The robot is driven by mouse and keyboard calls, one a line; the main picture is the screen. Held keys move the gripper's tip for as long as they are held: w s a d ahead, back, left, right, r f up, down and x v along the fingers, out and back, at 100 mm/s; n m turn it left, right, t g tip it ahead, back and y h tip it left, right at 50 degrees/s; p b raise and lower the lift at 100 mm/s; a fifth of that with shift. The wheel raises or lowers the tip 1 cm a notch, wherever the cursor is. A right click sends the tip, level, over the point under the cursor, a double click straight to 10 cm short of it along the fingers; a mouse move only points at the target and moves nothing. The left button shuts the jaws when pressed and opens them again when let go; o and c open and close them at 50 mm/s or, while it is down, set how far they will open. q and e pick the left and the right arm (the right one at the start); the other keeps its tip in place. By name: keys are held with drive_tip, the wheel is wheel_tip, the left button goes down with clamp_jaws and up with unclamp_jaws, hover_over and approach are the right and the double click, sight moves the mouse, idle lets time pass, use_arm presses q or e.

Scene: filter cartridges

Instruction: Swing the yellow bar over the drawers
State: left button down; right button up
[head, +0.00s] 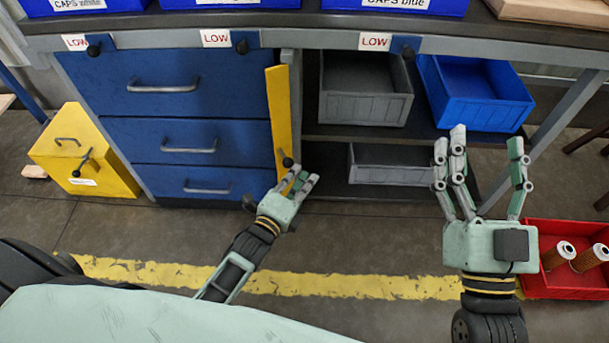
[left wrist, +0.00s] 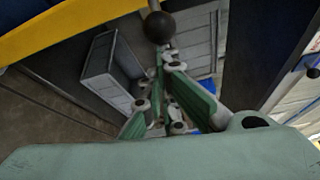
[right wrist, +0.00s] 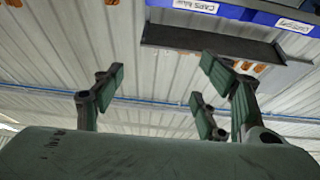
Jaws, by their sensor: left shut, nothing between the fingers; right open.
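The yellow bar (head: 279,118) stands upright at the right edge of the blue drawers (head: 190,125), with a black ball knob (head: 288,162) near its lower end. The drawers are shut. My left gripper (head: 301,180) is shut and empty just below and beside the knob. In the left wrist view the bar (left wrist: 60,28) crosses the top left and the knob (left wrist: 159,27) sits just beyond the fingers; I cannot tell whether they touch. My right gripper (head: 487,155) is open and empty, raised in front of the shelves at the right.
Grey bins (head: 365,90) and a blue bin (head: 475,95) sit on the open shelves right of the bar. A yellow box (head: 85,150) stands on the floor at the left. A red crate (head: 565,235) with filter cartridges is at the right. The floor before the drawers is clear.

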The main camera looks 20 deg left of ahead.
use_arm(q)
drive_tip(key=shift+s+a+m+g+h, duration=0.4)
drive_tip(key=shift+a+m+h, duration=0.45)
drive_tip(key=shift+h, duration=0.25)
drive_tip(key=shift+s+a+m+g+h, duration=0.25)
drive_tip(key=shift+a+m+g+h, duration=0.25)
drive_tip(key=shift+a+h, duration=0.55)
drive_tip(key=shift+s+a+m+g+h, duration=0.35)
drive_tip(key=shift+a+m+h, duration=0.5)
drive_tip(key=shift+h, duration=0.3)
use_arm(e)
drive_tip(key=shift+w+d+f+g+h, duration=0.15)
drive_tip(key=shift+w+f+g, duration=0.1)
drive_tip(key=shift+f, duration=0.25)
drive_tip(key=shift+w+a+f+g+h, duration=0.1)
drive_tip(key=shift+f+g, duration=0.2)
drive_tip(key=shift+f, duration=0.15)
drive_tip(key=shift+w+d+f+g+h, duration=0.15)
drive_tip(key=shift+w+f+g, duration=0.1)
drive_tip(key=shift+f, duration=0.25)
drive_tip(key=shift+a, duration=0.1)
use_arm(q)
drive_tip(key=shift+f, duration=0.1)
use_arm(e)
drive_tip(key=shift+s, duration=0.1)
